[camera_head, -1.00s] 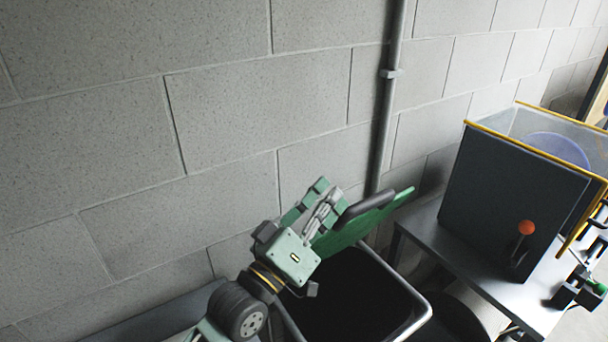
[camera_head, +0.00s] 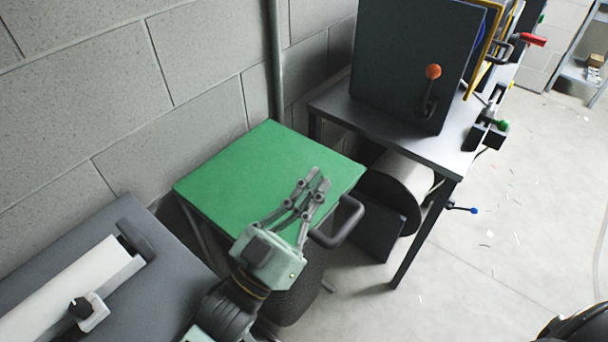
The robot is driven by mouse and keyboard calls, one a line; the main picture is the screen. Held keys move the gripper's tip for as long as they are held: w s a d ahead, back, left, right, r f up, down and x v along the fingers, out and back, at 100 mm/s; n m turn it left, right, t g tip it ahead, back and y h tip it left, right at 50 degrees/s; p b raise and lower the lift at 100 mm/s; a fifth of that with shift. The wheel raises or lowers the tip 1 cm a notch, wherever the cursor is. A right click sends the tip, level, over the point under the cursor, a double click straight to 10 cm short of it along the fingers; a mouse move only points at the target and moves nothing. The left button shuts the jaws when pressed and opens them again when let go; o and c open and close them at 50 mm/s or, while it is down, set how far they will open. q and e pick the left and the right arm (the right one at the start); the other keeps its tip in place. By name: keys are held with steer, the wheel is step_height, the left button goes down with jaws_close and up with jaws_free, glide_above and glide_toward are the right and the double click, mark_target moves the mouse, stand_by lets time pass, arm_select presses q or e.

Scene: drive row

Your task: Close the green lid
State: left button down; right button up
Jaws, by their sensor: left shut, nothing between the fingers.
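The green lid (camera_head: 255,170) lies flat over the top of the dark bin (camera_head: 300,290), covering its opening. A dark handle (camera_head: 345,222) sticks out from the lid's right front edge. My left gripper (camera_head: 312,182) is shut and empty, over the front right part of the lid, left of the handle. I cannot tell whether its fingertips touch the lid. The gripper and its wrist hide part of the lid's front edge. My right gripper is not in view.
Right of the bin stands a dark table (camera_head: 445,150) with a dark cabinet (camera_head: 405,60) that has an orange-knobbed lever (camera_head: 432,75). A grey bench (camera_head: 150,255) is at lower left. A block wall (camera_head: 200,60) closes the back. Floor at right is mostly clear.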

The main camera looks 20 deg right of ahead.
arm_select(q)
steer(key=shift+s+d+f+m, duration=0.2)
steer(key=shift+s+f+m, duration=0.1)
steer(key=shift+f, duration=0.1)
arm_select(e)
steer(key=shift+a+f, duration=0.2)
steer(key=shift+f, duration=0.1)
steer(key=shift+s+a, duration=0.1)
arm_select(q)
steer(key=v, duration=1.2)
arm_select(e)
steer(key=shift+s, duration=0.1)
arm_select(q)
steer(key=shift+a+g, duration=0.1)
steer(key=shift+g, duration=0.2)
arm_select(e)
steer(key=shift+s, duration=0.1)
